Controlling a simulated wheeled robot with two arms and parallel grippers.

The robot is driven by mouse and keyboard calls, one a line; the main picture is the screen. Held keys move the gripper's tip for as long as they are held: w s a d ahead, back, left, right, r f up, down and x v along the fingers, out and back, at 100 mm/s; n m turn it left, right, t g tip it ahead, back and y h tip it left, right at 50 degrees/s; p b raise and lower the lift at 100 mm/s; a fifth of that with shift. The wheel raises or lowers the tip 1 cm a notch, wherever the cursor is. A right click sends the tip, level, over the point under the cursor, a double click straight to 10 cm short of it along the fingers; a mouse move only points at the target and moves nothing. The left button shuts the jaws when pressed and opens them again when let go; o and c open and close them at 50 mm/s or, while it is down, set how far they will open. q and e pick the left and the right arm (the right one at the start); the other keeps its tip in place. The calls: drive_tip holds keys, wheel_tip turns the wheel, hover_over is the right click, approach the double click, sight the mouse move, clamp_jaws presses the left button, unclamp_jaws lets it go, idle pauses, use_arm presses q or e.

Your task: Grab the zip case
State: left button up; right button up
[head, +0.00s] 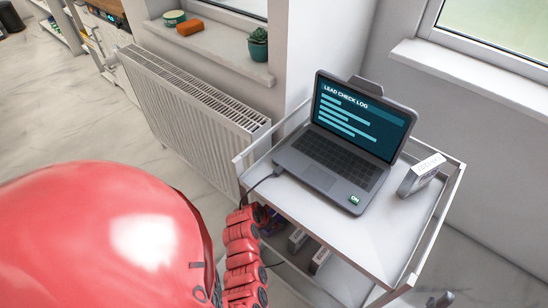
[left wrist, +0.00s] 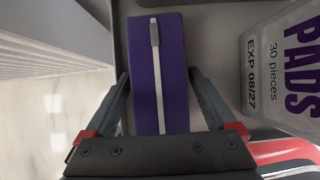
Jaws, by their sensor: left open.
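The zip case (left wrist: 174,70) is purple with a pale zip strip and a grey pull tab. In the left wrist view it lies between the two fingers of my left gripper (left wrist: 159,82). The fingers are open, one along each side of the case, with the tips very close to its sides; I cannot tell whether they touch. In the head view a small purple patch (head: 274,222), apparently the case, shows on the trolley's lower level beside my red left arm, which hides most of it. My left gripper is mostly hidden there.
A clear box of pads (left wrist: 280,75) stands just right of the case. Small boxes (head: 319,260) lie on the lower shelf. A radiator (head: 195,105) stands at left.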

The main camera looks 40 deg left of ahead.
use_arm(q)
drive_tip(key=shift+c, duration=0.3)
drive_tip(key=c, duration=1.1)
drive_tip(key=shift+r, duration=0.1)
drive_tip(key=shift+c, duration=0.2)
